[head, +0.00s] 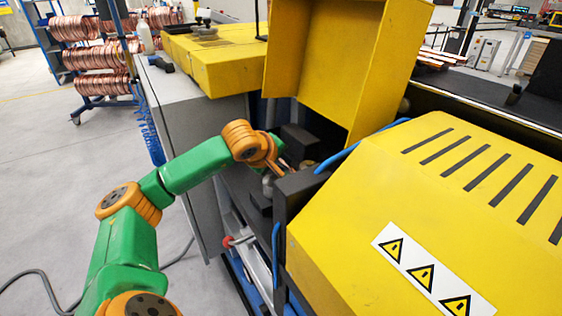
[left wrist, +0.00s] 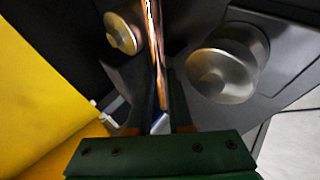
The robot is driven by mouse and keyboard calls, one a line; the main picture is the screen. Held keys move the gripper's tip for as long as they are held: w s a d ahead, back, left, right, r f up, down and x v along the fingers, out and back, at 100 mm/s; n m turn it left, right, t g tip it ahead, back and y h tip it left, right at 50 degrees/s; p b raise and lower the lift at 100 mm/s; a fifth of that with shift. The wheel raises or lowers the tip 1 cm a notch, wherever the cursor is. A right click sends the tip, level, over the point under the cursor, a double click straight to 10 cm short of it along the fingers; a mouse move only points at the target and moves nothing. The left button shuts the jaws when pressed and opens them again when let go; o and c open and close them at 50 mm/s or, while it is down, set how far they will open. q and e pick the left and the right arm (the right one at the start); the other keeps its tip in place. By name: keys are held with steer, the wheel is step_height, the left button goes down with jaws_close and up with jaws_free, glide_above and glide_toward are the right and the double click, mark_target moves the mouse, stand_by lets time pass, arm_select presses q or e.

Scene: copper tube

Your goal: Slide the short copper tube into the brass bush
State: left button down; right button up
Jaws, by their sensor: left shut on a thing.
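My left gripper (head: 284,168) reaches into the dark opening of the yellow machine. In the left wrist view its two narrow fingers (left wrist: 161,90) are shut on the thin copper tube (left wrist: 155,42), which runs away from me between them. Two round brass-coloured parts flank the tube: a smaller one (left wrist: 122,34) to the left and a larger cylinder (left wrist: 221,74) to the right. I cannot tell for sure which is the bush. The tube's far end runs out of the top of the view, so whether it meets a bush is hidden. My right gripper is not in view.
A yellow machine cover (head: 430,205) with warning signs stands close on the right, and a raised yellow hood (head: 335,55) behind. A blue hose (head: 360,146) crosses near the opening. A rack of copper coils (head: 95,55) stands far left; open floor lies left.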

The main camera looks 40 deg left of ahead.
arm_select(q)
steer(key=shift+s+d+f, duration=0.1)
steer(key=shift+d, duration=0.3)
steer(key=shift+a, duration=0.15)
steer(key=shift+w+a, duration=0.2)
steer(key=shift+a, duration=0.35)
steer(key=shift+w+a+p, duration=0.2)
steer(key=shift+a+p, duration=0.05)
steer(key=shift+a, duration=0.45)
steer(key=shift+w+a+p, duration=0.2)
steer(key=shift+a+p, duration=0.05)
steer(key=shift+a, duration=0.45)
steer(key=shift+w+a+p, duration=0.2)
steer(key=shift+a+p, duration=0.05)
steer(key=shift+a, duration=0.45)
